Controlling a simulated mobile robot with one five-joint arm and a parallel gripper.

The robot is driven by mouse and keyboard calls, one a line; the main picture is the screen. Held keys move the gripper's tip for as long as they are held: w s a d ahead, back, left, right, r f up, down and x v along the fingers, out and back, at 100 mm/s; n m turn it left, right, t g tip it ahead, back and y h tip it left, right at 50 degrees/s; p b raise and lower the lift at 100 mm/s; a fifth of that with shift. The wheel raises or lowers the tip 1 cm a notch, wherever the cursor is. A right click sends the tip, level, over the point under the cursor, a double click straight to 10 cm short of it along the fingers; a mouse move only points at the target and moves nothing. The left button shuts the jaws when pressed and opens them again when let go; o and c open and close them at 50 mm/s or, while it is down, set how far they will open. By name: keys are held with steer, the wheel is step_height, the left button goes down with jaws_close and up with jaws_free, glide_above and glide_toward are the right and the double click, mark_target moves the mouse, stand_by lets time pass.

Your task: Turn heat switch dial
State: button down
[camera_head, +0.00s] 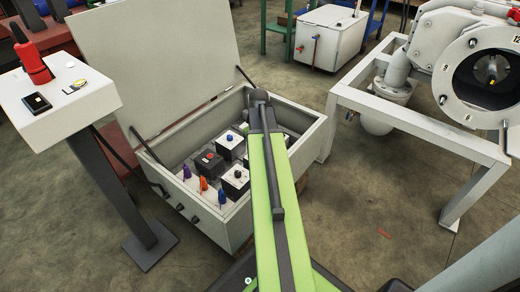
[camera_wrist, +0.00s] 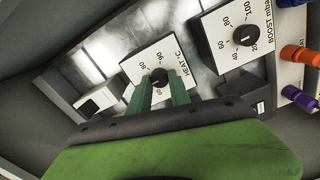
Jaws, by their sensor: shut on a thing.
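The heat switch (camera_wrist: 133,66) is a white-faced box marked "HEAT °C" with numbers around a small black dial (camera_wrist: 160,74), in the middle of the wrist view. My gripper (camera_wrist: 161,88) has its two green fingers on either side of this dial and is shut on it. The dial's pointer is hard to make out between the fingers. In the head view my arm reaches down into the open box and hides much of the gripper and the dial.
A second dial box marked "BOOST" (camera_wrist: 243,34) stands right of the heat switch, with orange (camera_wrist: 292,53) and purple (camera_wrist: 297,96) knobs beyond. The box's white wall (camera_head: 222,218) surrounds the controls; its lid (camera_head: 150,60) stands open.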

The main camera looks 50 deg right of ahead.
steer(key=shift+w, duration=0.15)
steer(key=c, duration=1.2)
jaws_free()
steer(key=shift+r, duration=0.1)
step_height(320, 180, up, 17)
steer(key=p, duration=1.7)
steer(key=shift+r, duration=0.1)
